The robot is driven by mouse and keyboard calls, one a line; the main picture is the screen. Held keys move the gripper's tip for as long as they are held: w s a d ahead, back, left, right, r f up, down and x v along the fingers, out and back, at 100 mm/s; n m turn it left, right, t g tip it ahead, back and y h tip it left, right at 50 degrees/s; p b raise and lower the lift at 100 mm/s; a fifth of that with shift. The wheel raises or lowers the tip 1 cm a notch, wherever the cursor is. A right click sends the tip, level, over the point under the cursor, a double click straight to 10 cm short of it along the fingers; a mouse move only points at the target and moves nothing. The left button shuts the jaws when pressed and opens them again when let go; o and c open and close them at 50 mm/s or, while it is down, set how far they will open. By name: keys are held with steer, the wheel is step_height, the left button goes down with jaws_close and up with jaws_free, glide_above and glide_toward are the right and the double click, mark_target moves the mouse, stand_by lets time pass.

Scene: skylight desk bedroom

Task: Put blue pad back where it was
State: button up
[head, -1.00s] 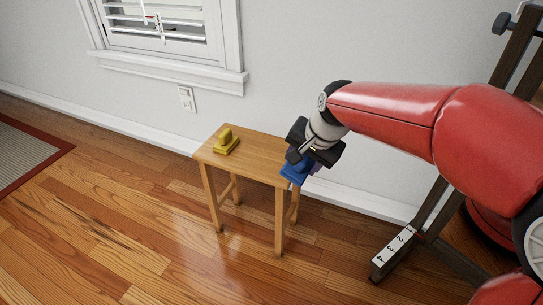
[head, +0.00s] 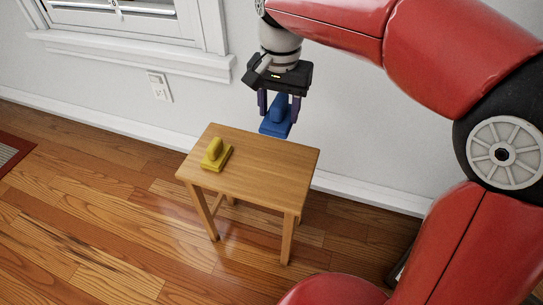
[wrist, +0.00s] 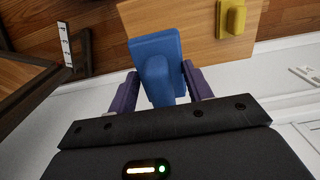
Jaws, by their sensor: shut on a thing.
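The blue pad (head: 276,122) is a flat blue block with a raised handle. My gripper (head: 279,105) is shut on its handle and holds it, roughly level, above the far right part of the small wooden table (head: 262,171). In the wrist view the blue pad (wrist: 156,60) sits between the two purple fingers, with part of the table (wrist: 180,20) beyond it. A yellow pad (head: 216,154) of similar shape stands on the left part of the tabletop. It also shows in the wrist view (wrist: 232,18).
The white wall (head: 220,98) with a window sill (head: 130,55) and an outlet (head: 159,87) stands behind the table. The right part of the tabletop is bare. Wooden floor surrounds the table, with a rug corner (head: 14,150) at far left.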

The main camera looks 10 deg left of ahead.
step_height(320, 180, down, 20)
steer(key=shift+s+d+r+b, duration=0.1)
steer(key=shift+r+b, duration=0.15)
steer(key=shift+b, duration=1)
steer(key=shift+c, duration=0.4)
steer(key=o, duration=1.2)
steer(key=shift+o, duration=0.2)
step_height(320, 180, up, 12)
steer(key=p, duration=0.1)
steer(key=shift+p, duration=0.3)
steer(key=s+d+r+t, duration=0.1)
steer(key=s+d, duration=0.3)
steer(key=d, duration=0.4)
steer(key=s+d+r+t, duration=0.2)
steer(key=s+d, duration=0.3)
steer(key=d, duration=0.4)
steer(key=s+d+r+n+t, duration=0.1)
steer(key=s+d+t, duration=0.1)
steer(key=s+d, duration=0.3)
steer(key=d, duration=0.4)
steer(key=shift+s+r+t, duration=0.15)
steer(key=shift+s+t, duration=0.05)
steer(key=shift+t, duration=0.1)
